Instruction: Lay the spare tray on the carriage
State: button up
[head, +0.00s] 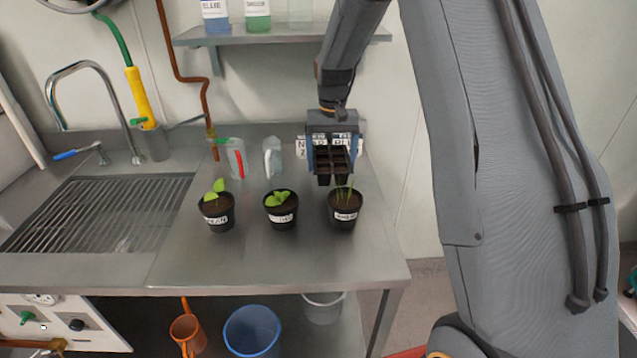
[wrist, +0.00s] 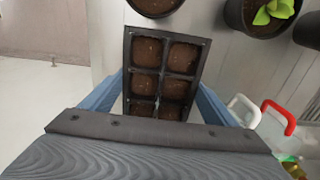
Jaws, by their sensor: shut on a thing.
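A small dark cell tray (head: 334,163) with several soil-filled cells is in my gripper (head: 333,150), over the back right part of the steel bench. In the wrist view the tray (wrist: 189,38) lies between the two blue fingers of my gripper (wrist: 160,98), which are shut on its sides. In the wrist view the tray is seen from above, and its near end is hidden behind the gripper body. I cannot make out a carriage in either view.
Three potted seedlings (head: 217,212) (head: 281,210) (head: 344,209) stand on the bench (head: 180,262), the rightmost just in front of the tray. A red-handled jug (head: 236,158) and a white-handled jug (head: 273,157) stand to the left. A sink (head: 95,212) is further left.

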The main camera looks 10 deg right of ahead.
jog(key=shift+f+p, duration=0.95)
jog(key=shift+f, duration=2.05)
jog(key=shift+f, duration=0.15)
jog(key=o, duration=1.3)
